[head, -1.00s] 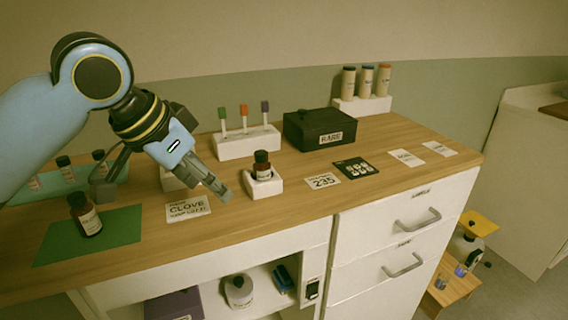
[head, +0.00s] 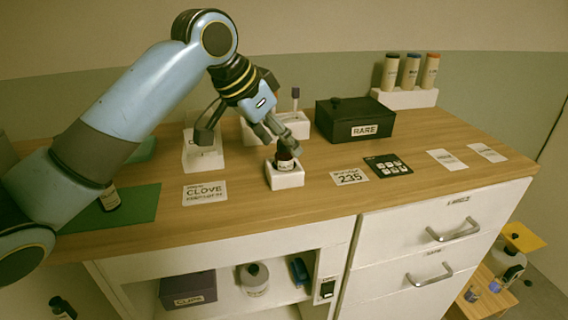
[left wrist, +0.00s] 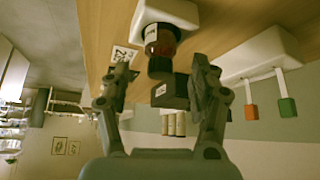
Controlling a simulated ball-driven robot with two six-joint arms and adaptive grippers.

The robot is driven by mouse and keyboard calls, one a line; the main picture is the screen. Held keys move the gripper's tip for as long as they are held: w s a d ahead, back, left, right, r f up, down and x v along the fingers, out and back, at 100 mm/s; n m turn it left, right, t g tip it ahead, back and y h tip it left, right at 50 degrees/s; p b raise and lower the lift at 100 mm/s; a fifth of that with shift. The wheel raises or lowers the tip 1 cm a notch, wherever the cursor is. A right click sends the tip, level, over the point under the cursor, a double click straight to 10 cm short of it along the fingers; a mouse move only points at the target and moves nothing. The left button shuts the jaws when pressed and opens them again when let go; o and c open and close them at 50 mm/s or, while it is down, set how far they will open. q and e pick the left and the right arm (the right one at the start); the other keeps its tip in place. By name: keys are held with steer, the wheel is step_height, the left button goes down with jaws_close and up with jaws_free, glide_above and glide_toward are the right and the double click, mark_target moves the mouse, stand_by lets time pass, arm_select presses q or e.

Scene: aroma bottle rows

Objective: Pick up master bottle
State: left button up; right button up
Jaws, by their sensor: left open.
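A small dark brown bottle with a dark cap (head: 285,162) stands upright in a white block holder (head: 286,181) on the wooden counter. I take it for the master bottle; its label is too small to read. My left gripper (head: 284,136) is open just above and behind the bottle, partly hiding its cap. In the left wrist view the bottle (left wrist: 160,42) and its holder (left wrist: 166,12) lie ahead, between the lines of the two open fingers (left wrist: 160,72). The fingers are not closed on it. My right gripper is not in view.
A black RARE box (head: 355,119) stands right of the gripper. A white rack (head: 258,132) is behind it, partly hidden. Another dark bottle (head: 110,199) stands on a green mat (head: 138,208), partly behind my arm. CLOVE (head: 205,194) and 235 (head: 350,177) cards lie flat nearby.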

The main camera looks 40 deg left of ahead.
arm_select(q)
steer(key=shift+x, duration=1)
steer(key=shift+r, duration=0.1)
steer(key=shift+c, duration=0.4)
steer(key=shift+c, duration=1.1)
steer(key=c, duration=0.9)
